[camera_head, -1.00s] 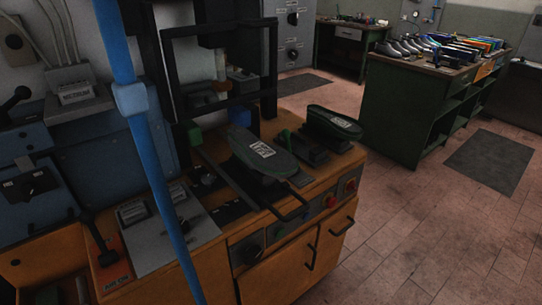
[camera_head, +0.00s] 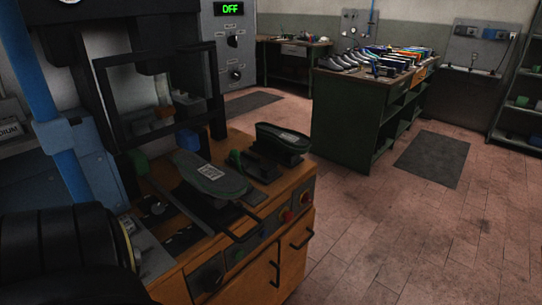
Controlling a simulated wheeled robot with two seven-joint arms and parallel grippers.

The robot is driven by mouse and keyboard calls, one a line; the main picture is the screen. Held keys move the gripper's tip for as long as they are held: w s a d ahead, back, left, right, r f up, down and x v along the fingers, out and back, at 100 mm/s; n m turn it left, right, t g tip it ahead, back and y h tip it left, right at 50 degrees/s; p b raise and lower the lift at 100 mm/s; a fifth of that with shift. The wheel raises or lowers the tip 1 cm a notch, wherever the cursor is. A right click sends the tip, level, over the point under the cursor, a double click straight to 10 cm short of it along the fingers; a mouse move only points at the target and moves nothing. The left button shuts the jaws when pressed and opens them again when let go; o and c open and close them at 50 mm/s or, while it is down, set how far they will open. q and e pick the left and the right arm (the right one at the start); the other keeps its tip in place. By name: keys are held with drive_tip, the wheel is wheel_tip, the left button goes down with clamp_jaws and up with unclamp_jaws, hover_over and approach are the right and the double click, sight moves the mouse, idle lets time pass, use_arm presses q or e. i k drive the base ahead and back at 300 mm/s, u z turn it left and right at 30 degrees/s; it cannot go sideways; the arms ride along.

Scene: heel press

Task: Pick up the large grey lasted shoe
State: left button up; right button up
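On the far green bench (camera_head: 343,108), several grey shoe shapes (camera_head: 343,62) stand in a row at the left end of its top. They are small and dark in this view, and I cannot tell which is the large one. Nearer, on the orange press bench (camera_head: 262,205), two dark green-grey sole-up pieces with white labels rest on black stands: one in front (camera_head: 211,176) and one behind it to the right (camera_head: 283,136). Neither gripper is in view. A dark, rounded part with a yellow ring at the lower left looks like my arm.
The press frame (camera_head: 160,95) and a blue pipe (camera_head: 55,130) stand at the left. A grey cabinet (camera_head: 233,45) shows "OFF". A dark mat (camera_head: 432,158) lies right of the green bench. The tiled floor (camera_head: 410,225) is open. A shelf (camera_head: 518,95) stands far right.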

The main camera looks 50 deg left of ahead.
sight(216, 181)
drive_tip(key=z, duration=0.15)
drive_tip(key=i, duration=2)
drive_tip(key=u, duration=2.4)
